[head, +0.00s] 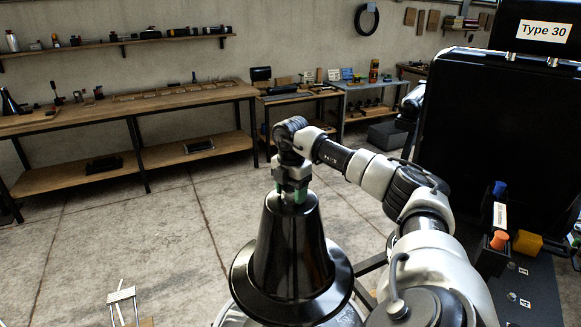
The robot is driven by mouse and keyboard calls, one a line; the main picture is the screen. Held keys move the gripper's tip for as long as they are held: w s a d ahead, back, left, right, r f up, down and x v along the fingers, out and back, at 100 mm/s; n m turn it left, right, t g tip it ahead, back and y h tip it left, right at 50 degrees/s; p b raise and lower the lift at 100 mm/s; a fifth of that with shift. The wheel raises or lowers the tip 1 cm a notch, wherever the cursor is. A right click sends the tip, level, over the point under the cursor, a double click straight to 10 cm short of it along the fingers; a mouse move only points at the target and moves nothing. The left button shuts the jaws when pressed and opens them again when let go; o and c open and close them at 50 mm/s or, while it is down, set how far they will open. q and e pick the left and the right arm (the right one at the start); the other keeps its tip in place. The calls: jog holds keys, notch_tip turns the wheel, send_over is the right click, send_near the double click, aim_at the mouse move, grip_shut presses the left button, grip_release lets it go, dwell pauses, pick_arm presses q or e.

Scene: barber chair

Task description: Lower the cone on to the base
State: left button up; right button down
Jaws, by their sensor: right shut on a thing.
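The cone (290,250) is glossy black, narrow at the top and flared into a wide rim at the bottom. It is upright in the lower middle of the head view. My right gripper (292,192) is above it, pointing down, with its green-padded fingers shut on the cone's top. A shiny silver round part, seemingly the base (346,317), shows under the cone's rim at the bottom edge of the view. The cone hides most of it, so I cannot tell whether the two touch. My left gripper is not in view.
A large black case (500,130) labelled "Type 30" stands at right, with a dark tray (530,295) of small parts below. A wooden workbench (190,98) lines the back wall. A pale small frame (121,296) is at lower left. The concrete floor at left is mostly clear.

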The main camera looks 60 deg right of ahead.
jog(key=shift+r, duration=0.15)
jog(key=shift+p, duration=0.35)
jog(key=shift+f+b, duration=7.3)
jog(key=shift+f, duration=7)
jog(key=shift+f+b, duration=3.15)
jog(key=shift+f, duration=2.25)
jog(key=shift+f+b, duration=0.35)
jog(key=shift+f, duration=0.25)
jog(key=shift+c, duration=2.4)
grip_release()
jog(key=shift+o, duration=1.2)
jog(key=shift+f, duration=0.1)
